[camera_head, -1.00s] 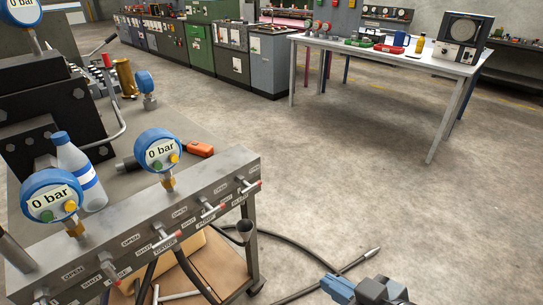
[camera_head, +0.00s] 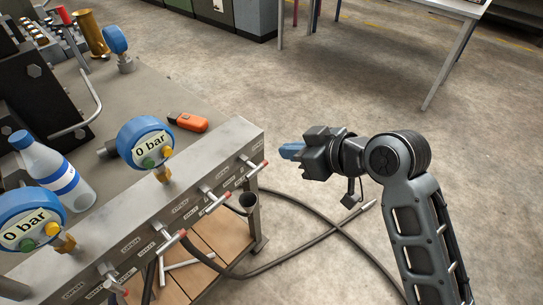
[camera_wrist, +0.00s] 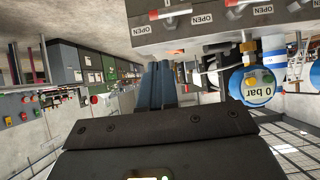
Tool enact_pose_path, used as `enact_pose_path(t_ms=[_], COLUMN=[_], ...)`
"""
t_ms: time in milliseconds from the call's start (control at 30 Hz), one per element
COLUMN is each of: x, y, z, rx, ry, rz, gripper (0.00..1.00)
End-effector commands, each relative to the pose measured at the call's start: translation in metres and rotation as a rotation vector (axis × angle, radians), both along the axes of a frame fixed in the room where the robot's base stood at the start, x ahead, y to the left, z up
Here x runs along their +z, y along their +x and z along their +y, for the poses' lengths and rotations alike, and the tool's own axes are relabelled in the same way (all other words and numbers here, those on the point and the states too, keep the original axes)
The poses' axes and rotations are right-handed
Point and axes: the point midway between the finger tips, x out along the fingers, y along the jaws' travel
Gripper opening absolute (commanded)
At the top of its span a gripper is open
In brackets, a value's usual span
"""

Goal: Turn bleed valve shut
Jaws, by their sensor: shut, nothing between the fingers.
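A grey manifold block (camera_head: 200,172) runs along the front edge of the bench, with several T-handle valves and OPEN and SHUT labels. The far-end valve handle (camera_head: 253,164) has a red tip. Other handles (camera_head: 212,203) follow nearer along the block; I cannot read which is the bleed valve. My gripper (camera_head: 289,150) has blue fingers, shut and empty, pointing left, seen just right of the far-end handle, apparently apart from it. In the wrist view my shut fingers (camera_wrist: 162,86) point at open space, and the manifold appears upside down with a red-tipped handle (camera_wrist: 172,13).
Two blue gauges (camera_head: 145,143) reading 0 bar stand on the manifold. A water bottle (camera_head: 55,175) and an orange tool (camera_head: 188,122) rest on the bench. Hoses (camera_head: 300,248) lie on the floor below.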

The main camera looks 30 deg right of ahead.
Motion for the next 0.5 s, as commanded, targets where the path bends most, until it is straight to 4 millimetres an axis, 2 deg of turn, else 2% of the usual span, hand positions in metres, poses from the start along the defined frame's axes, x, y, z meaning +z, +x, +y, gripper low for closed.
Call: enact_pose_path(t_ms=[300, 500], x=[-0.034, -0.062], y=[0.049, 0.051], z=[0.017, 0.017], rx=[0.002, 0.000], ry=[0.000, -0.001], rz=[0.001, 0.002], gripper=[0.00, 0.00])
